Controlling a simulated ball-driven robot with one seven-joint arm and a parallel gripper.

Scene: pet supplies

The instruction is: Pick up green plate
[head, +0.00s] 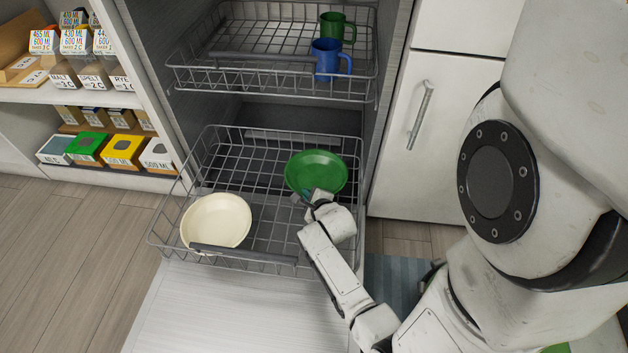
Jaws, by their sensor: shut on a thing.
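The green plate (315,170) is round and shallow. It is in the right part of the pulled-out lower dishwasher rack (258,140), and whether it still touches the rack is hard to tell. My gripper (311,196) reaches in from the lower right and is shut on the near rim of the green plate. The fingertips are small and partly hidden by my wrist.
A cream bowl (216,221) sits at the rack's front left. The upper rack (260,75) holds a blue mug (328,62) and a green mug (337,28). The open door (230,305) lies below. A shelf (70,97) with boxes stands left, a white cabinet (450,150) right.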

